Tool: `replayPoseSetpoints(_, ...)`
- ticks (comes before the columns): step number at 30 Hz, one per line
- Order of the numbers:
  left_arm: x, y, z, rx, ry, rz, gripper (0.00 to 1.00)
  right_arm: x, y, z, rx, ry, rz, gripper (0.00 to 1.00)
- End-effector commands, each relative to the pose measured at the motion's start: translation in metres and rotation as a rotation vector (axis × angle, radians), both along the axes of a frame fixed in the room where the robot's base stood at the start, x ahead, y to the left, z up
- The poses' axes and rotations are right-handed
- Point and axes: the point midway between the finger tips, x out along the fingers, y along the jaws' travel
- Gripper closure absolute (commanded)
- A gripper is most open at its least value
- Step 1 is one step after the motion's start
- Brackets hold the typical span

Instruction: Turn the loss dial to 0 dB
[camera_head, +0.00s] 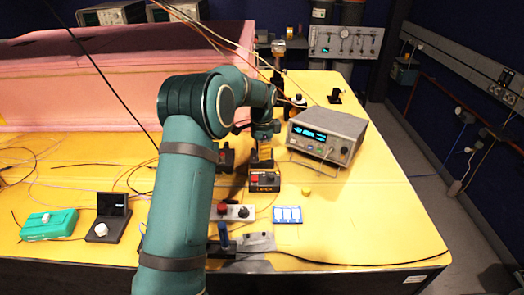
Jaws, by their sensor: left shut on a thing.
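My left arm reaches up from the bottom and bends over the yellow table. Its gripper (263,154) points down just behind a small dark box (264,181) with a red and a dark top. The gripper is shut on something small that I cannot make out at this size. A black unit (108,217) with a small dark screen and a white knob stands at the left front. A green box (48,224) with a white knob is left of it. No dial marking is readable, so I cannot tell which knob is the loss dial. My right gripper is not in view.
A grey instrument (327,136) with a lit display stands right of the gripper. A pale box (233,212) with a red button and a blue-white card (288,214) lie in front. Thin cables cross the table (385,215), whose right side is mostly bare. A pink foam wall (70,85) stands behind.

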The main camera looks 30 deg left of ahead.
Motion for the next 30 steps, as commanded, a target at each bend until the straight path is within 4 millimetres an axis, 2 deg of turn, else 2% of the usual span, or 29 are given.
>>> replayPoseSetpoints(11, 0.000, 0.000, 0.002, -0.001, 0.002, 0.144, 1.00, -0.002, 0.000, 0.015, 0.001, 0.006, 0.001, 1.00)
replayPoseSetpoints(17, -0.001, 0.000, 0.002, 0.000, 0.003, 0.314, 1.00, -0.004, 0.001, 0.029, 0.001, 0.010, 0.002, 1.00)
replayPoseSetpoints(30, 0.000, 0.000, 0.001, 0.001, 0.003, 0.733, 1.00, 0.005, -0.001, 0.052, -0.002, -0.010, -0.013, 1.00)
